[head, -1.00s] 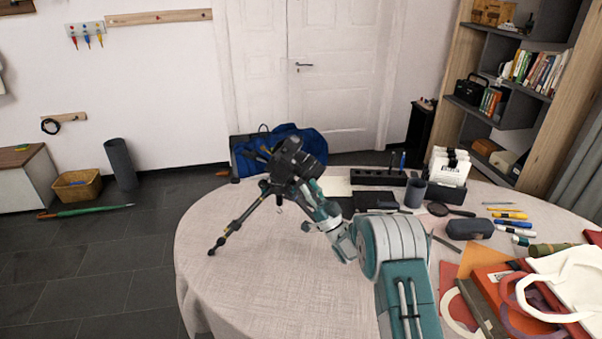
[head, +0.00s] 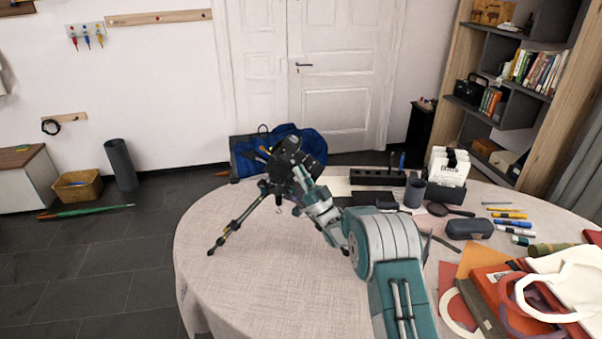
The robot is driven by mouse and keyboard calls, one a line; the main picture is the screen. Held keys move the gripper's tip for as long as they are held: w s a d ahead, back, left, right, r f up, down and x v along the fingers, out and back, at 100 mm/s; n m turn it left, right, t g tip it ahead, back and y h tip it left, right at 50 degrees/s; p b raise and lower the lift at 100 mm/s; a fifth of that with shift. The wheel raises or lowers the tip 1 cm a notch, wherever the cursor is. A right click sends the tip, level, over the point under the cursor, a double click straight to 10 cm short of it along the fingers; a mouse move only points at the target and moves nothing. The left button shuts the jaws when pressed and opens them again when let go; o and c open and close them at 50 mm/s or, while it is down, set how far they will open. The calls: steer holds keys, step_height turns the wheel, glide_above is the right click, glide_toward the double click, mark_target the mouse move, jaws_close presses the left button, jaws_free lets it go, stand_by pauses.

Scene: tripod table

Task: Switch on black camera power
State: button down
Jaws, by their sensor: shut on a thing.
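The black camera (head: 288,147) sits on top of a small black tripod at the back left part of the round table. One tripod leg (head: 235,230) stretches to the lower left over the cloth. My arm reaches up from the lower right, and my gripper (head: 297,163) is at the camera, shut on it. The dark fingers blend with the dark camera body, so the exact contact spot cannot be made out. The camera's power switch is too small or hidden to see.
The round table (head: 270,300) has clear cloth at the front left. A black pen block (head: 378,177), a grey cup (head: 414,192) and a dark case (head: 469,228) stand to the right. Folders (head: 490,285) and pens crowd the right side. A blue bag (head: 262,143) lies behind the table.

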steer(key=shift+t+h, duration=0.3)
steer(key=shift+h, duration=0.1)
steer(key=shift+s+a+r+m+t+h, duration=0.1)
steer(key=shift+s+a+m+t+h, duration=0.05)
steer(key=shift+m+t+h, duration=1.15)
steer(key=shift+s+a+r+m+t+h, duration=0.15)
steer(key=shift+m+t+h, duration=0.6)
steer(key=shift+m+h, duration=1.05)
steer(key=shift+s+a+m+t+h, duration=0.1)
steer(key=shift+s+m+t+h, duration=0.1)
steer(key=shift+m+t+h, duration=1.35)
steer(key=shift+n+g+h, duration=0.45)
steer(key=shift+n+g, duration=0.05)
steer(key=shift+n, duration=0.05)
steer(key=c, duration=0.8)
jaws_free()
steer(key=shift+f, duration=0.1)
steer(key=v, duration=1.2)
